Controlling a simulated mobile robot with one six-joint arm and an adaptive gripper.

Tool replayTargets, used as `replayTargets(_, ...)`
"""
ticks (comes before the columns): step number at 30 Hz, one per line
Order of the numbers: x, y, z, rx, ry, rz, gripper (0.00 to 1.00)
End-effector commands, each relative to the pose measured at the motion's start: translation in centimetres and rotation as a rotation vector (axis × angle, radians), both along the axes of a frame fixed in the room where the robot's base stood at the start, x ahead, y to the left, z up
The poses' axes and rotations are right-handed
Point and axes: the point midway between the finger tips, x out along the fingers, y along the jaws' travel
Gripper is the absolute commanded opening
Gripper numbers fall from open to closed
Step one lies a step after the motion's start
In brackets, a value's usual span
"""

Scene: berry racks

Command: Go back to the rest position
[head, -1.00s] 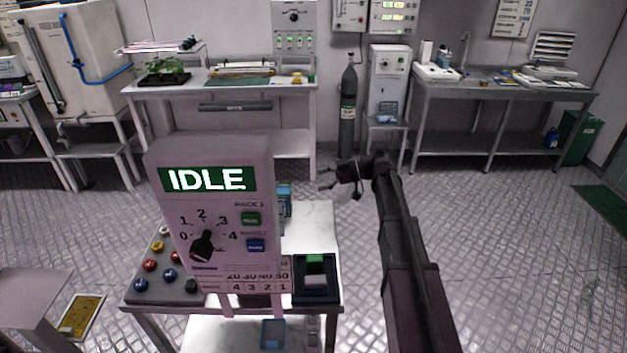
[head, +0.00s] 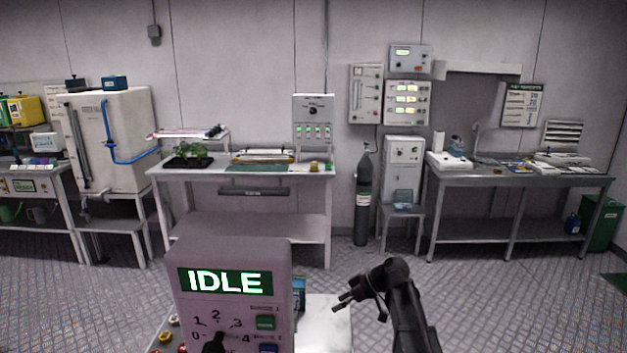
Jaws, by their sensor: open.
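My gripper (head: 343,303) shows in the lower middle of the head view, at the end of my dark arm. Its fingers point left and stand apart, with nothing between them. It is over the right part of a white table (head: 325,330), beside a grey control box (head: 232,258). The box has a green screen that reads IDLE and a dial with numbers. The lower part of the box and most of the table are cut off by the frame's bottom edge.
A white bench (head: 245,215) with a plant tray (head: 190,160) stands at the back. A gas cylinder (head: 363,200) and a grey bench (head: 520,185) are to its right. A water tank (head: 112,140) stands at left. The patterned floor at right is clear.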

Motion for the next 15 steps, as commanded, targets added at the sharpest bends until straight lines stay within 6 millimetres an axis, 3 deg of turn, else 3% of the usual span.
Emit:
replayTargets(1,-1.8,-0.2,-0.4,-0.053,0.052,-0.037,1.0)
replayTargets(15,-12.5,-5.3,-4.2,-0.561,0.443,-0.574,1.0)
